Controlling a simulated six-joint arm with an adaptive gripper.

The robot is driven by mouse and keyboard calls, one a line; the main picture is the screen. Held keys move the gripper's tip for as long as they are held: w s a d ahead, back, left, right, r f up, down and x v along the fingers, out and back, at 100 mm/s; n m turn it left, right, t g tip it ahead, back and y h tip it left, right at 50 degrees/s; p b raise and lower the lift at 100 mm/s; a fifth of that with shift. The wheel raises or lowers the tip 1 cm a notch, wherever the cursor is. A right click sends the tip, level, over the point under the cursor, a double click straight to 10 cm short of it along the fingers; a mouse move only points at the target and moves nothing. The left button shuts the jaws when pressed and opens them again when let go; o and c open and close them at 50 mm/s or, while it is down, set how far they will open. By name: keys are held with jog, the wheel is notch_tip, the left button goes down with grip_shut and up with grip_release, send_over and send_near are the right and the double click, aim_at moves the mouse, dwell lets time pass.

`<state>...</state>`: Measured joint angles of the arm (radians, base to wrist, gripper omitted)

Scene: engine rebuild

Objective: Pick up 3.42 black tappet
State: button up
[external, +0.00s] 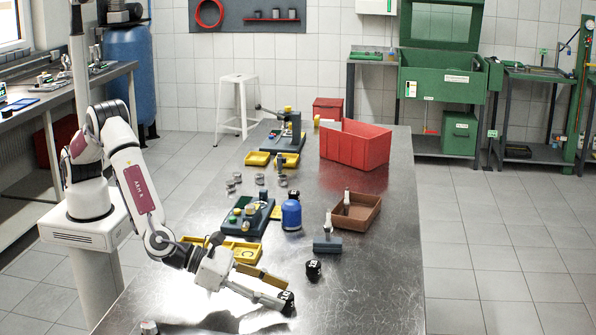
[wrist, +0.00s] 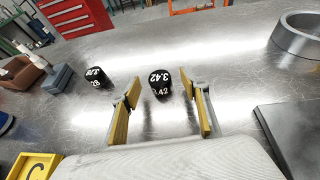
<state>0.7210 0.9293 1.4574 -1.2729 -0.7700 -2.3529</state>
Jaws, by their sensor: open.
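The black tappet marked 3.42 (wrist: 160,84) stands on the metal bench in the wrist view, with white numbers on its top and side. In the external view it (external: 288,302) is at the tips of my gripper (external: 276,296). My gripper is also in the wrist view (wrist: 166,92), with its two yellow-padded fingers spread wide. The tappet lies between and slightly beyond the fingertips, with a gap on either side. I see no finger contact with it.
A second black tappet (wrist: 97,78) with a different number stands to the left, also in the external view (external: 313,269). A yellow bin (wrist: 36,166) marked C is at lower left, a metal ring (wrist: 298,38) and dark plate (wrist: 290,135) at right.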

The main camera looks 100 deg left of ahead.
aim_at(281, 295)
jog(key=shift+w+a+f, duration=0.15)
jog(key=shift+w+f, duration=0.3)
jog(key=shift+x, duration=0.9)
jog(key=shift+r, duration=0.1)
jog(key=c, duration=1.2)
